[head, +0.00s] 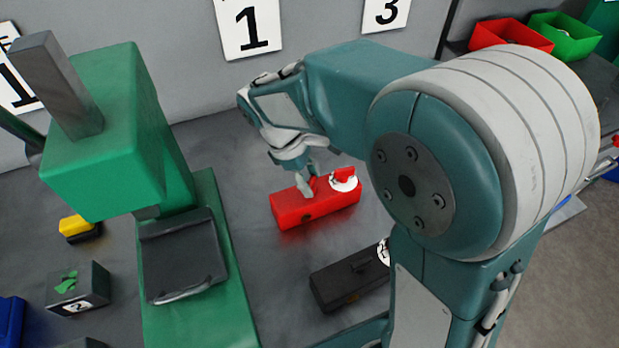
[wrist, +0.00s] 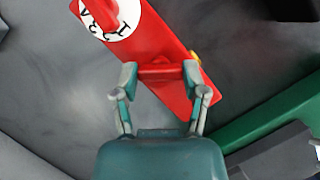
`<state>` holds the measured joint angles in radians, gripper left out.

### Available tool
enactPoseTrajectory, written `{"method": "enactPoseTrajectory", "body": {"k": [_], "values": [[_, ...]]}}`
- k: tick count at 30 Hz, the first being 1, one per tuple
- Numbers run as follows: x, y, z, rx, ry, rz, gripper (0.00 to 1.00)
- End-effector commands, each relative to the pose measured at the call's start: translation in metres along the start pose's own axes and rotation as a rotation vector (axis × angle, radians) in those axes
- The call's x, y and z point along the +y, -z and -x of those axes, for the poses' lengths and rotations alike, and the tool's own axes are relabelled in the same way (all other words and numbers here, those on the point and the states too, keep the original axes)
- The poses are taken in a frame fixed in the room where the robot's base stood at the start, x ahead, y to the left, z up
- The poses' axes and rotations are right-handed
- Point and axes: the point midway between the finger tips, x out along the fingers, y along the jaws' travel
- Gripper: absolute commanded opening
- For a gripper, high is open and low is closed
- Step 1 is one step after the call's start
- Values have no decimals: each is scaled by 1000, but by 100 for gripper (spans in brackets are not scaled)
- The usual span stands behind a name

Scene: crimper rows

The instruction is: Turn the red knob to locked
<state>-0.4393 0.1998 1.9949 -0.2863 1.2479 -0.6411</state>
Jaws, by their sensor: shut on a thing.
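A red box (head: 322,212) lies on the grey bench top. At one end it has a white dial with dark marks and a raised red pointer (head: 343,175); the dial (wrist: 124,34) is partly cut off in the wrist view. Nearer its other end is a raised red knob (wrist: 160,71), shaped like a bar. My gripper (head: 309,187) reaches down onto the box from above. In the wrist view its two fingers (wrist: 160,76) are shut on this red knob, one at each end. Any lock marking by the knob cannot be made out.
A green press (head: 120,130) stands left of the box. A black box (head: 350,280) with a white dial lies in front, partly behind my arm. A small yellow and black item (head: 78,228) and a dark cube (head: 78,288) sit further left. Bare bench surrounds the red box.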

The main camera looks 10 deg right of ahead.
Motion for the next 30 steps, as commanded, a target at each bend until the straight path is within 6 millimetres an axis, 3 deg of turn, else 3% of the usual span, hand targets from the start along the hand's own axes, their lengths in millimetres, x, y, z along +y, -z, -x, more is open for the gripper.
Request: {"method": "enactPoseTrajectory", "body": {"k": [18, 30], "values": [[2, 0, -2, 1, 223, -534, 9], [2, 0, -2, 0, 320, -769, 9]]}}
